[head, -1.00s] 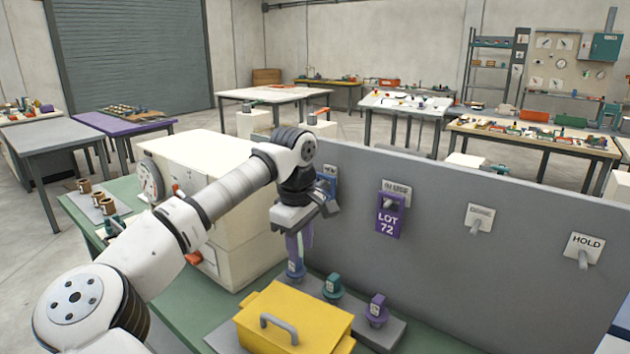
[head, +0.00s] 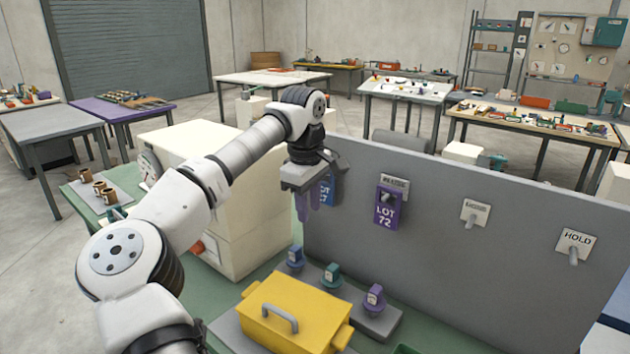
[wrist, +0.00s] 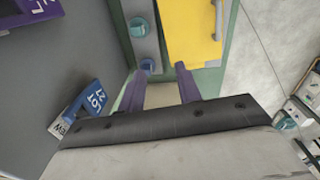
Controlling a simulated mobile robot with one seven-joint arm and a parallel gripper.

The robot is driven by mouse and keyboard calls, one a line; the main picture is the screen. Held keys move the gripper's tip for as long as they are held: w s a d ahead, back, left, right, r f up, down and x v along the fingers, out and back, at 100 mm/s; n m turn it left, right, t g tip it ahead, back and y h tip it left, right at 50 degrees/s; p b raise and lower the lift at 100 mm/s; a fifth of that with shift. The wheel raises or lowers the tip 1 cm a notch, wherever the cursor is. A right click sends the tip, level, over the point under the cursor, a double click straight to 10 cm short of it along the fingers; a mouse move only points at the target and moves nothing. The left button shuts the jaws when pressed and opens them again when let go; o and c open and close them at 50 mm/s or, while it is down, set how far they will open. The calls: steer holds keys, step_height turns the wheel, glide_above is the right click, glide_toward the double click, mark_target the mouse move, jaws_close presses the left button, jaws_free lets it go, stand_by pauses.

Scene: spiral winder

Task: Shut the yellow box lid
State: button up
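The yellow box (head: 300,310) sits on a grey plate at the front of the green bench, with a grey handle (head: 281,318) on top. Its yellow top looks flat and down, but I cannot make out the lid seam. Part of the yellow top and handle also shows at the upper right of the wrist view (wrist: 190,32). My gripper (head: 307,212) hangs above and behind the box, near the grey panel. In the wrist view its two purple fingers are apart with nothing between them (wrist: 160,76).
Blue, teal and purple knobs (head: 331,275) stand on a grey strip behind the box. The upright grey panel (head: 440,265) carries a purple LOT 72 tag (head: 387,210) and a blue tag (head: 328,190) close to my gripper. A cream cabinet (head: 225,215) stands to the left.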

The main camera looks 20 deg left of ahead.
steer(key=shift+w+d+r, duration=0.1)
steer(key=shift+w+r, duration=0.3)
steer(key=shift+r, duration=0.3)
steer(key=shift+w+d+r, duration=0.1)
steer(key=shift+w+r, duration=0.25)
steer(key=shift+r, duration=0.35)
steer(key=shift+w+d+r, duration=0.1)
steer(key=shift+w+r, duration=0.3)
steer(key=shift+r, duration=0.3)
